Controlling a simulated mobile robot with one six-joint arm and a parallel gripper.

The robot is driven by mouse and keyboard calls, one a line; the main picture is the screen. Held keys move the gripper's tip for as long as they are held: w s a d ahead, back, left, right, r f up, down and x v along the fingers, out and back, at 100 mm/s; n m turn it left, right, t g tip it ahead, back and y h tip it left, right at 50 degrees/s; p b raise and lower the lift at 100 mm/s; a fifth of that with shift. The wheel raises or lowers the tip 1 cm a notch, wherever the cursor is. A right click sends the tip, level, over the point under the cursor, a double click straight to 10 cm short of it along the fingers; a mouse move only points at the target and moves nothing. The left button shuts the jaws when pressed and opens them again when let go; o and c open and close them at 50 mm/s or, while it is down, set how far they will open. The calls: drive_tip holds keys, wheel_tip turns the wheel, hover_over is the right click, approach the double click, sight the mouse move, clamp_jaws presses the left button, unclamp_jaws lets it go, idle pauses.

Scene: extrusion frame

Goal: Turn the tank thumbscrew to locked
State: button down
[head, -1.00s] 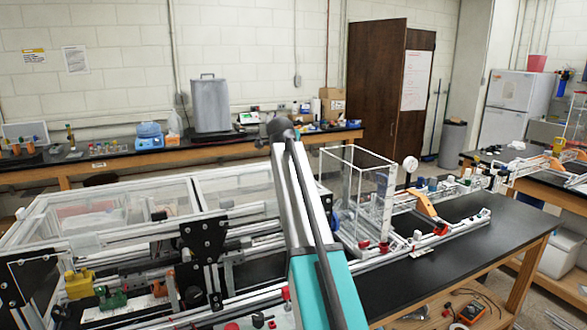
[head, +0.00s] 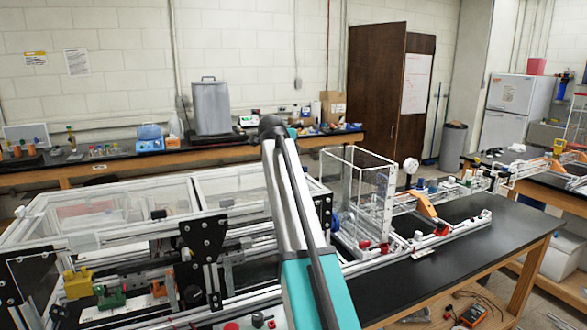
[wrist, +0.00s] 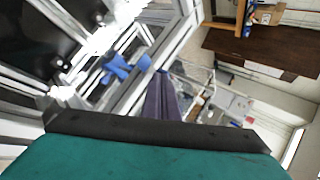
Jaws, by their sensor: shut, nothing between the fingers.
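The clear tank (head: 362,200) stands on the frame's rails, just right of my arm in the head view. A blue winged thumbscrew (wrist: 125,69) shows in the wrist view, on the pale frame left of my fingertips. A blue part (head: 334,222) at the tank's left side in the head view looks like the same thumbscrew, but it is too small to read its setting. My gripper (wrist: 162,78) is shut and empty, its fingers pointing up the wrist view. The fingertips are apart from the thumbscrew in the picture. The gripper is hidden behind my arm in the head view.
Red knobs (head: 364,244) sit at the tank's foot. A clear-walled enclosure (head: 130,225) with black brackets (head: 195,238) lies left of my arm. An orange part (head: 426,205) is on the rails to the right. The black bench top (head: 450,262) in front of the rails is mostly clear.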

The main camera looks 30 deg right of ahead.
drive_tip(key=shift+w+m+g+h+b, duration=0.3)
drive_tip(key=shift+m+g+b, duration=0.1)
drive_tip(key=shift+m+b, duration=0.15)
drive_tip(key=shift+w+a+f+b, duration=0.1)
drive_tip(key=shift+b, duration=0.2)
drive_tip(key=shift+w+a+b, duration=0.1)
drive_tip(key=shift+a+b, duration=0.05)
drive_tip(key=shift+b, duration=0.25)
drive_tip(key=shift+w, duration=0.1)
